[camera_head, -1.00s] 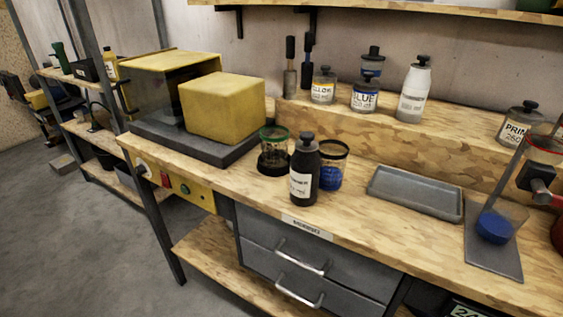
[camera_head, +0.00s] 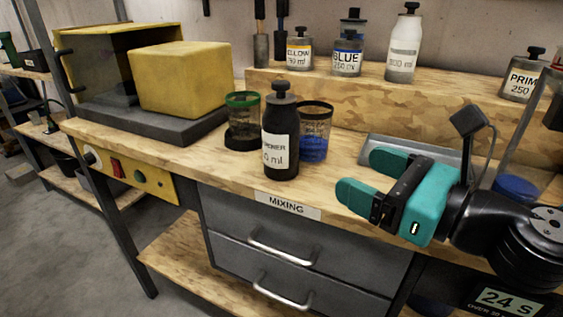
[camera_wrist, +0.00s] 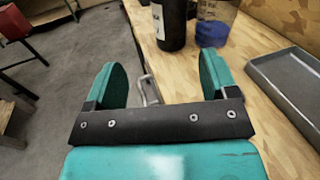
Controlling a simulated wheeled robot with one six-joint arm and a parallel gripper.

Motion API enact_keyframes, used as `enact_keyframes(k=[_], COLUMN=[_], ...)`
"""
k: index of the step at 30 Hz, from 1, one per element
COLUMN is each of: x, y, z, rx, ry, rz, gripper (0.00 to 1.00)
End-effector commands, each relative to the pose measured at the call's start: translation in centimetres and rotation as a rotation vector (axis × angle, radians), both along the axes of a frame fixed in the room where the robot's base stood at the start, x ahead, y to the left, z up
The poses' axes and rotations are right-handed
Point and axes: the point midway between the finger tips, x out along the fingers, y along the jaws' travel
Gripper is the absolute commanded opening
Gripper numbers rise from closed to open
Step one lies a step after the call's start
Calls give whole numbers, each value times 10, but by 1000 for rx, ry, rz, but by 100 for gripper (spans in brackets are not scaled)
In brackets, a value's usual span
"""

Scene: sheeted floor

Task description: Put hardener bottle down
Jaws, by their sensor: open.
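The hardener bottle (camera_head: 281,135), black with a white label and a dark cap, stands upright on the wooden workbench (camera_head: 228,168) near its front edge. Its lower part also shows at the top of the wrist view (camera_wrist: 170,24). My gripper (camera_head: 364,178), with teal fingers, is to the right of the bottle and clear of it. Its fingers are spread apart, with nothing between them. In the wrist view my gripper (camera_wrist: 160,80) points toward the bottle, which is beyond the fingertips.
A cup with blue liquid (camera_head: 314,132) stands just right of the bottle, and a green-rimmed cup (camera_head: 243,118) just left. A grey tray (camera_head: 376,148) lies behind my gripper. Yellow, blue and white-labelled containers stand on the raised shelf (camera_head: 400,105). Drawers (camera_head: 290,250) are below.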

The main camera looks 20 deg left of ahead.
Motion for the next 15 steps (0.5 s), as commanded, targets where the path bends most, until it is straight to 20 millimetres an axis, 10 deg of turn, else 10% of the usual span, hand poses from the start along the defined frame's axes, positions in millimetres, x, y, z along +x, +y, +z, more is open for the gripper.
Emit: enact_keyframes(k=[15], x=[37], y=[65], z=[5], rx=[47], ry=[76], rz=[-36], gripper=[79])
